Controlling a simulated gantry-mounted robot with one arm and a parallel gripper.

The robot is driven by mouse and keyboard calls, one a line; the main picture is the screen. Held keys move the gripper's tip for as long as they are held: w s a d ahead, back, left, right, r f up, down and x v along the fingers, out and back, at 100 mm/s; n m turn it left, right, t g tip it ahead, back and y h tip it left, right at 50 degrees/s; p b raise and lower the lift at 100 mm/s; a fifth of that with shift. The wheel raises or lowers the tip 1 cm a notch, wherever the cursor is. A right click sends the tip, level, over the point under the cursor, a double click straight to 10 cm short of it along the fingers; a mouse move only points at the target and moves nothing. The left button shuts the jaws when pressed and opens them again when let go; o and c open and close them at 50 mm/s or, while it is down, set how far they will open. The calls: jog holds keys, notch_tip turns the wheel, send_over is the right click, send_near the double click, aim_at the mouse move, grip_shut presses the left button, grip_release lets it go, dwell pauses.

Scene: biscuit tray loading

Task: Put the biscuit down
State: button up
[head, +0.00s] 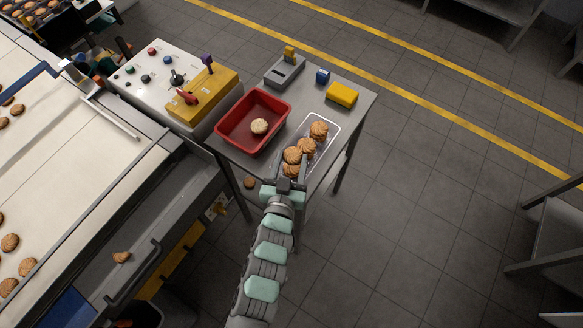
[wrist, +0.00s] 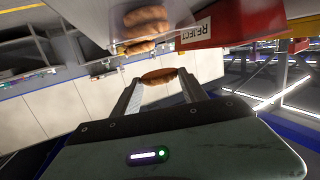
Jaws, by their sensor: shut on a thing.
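In the wrist view, the two fingers of my gripper (wrist: 159,84) are shut on a round brown biscuit (wrist: 158,76), one finger on each side. The held biscuit (head: 290,170) is partly hidden by the gripper in the head view. Other biscuits lie in a row on the tray, the farthest (head: 319,130) at its far end. I cannot tell whether the held biscuit touches the tray.
A red bin (head: 227,137) with one pale biscuit (head: 259,126) stands left of the tray; its REJECT label (wrist: 195,34) shows in the wrist view. A yellow block (head: 341,94), a blue block (head: 322,76) and a grey device (head: 285,71) stand behind. One biscuit (head: 249,182) lies below the table.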

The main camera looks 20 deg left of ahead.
aim_at(291, 172)
jog(key=shift+f, duration=2.15)
jog(key=shift+f, duration=0.1)
jog(key=shift+f, duration=0.15)
jog(key=o, duration=0.8)
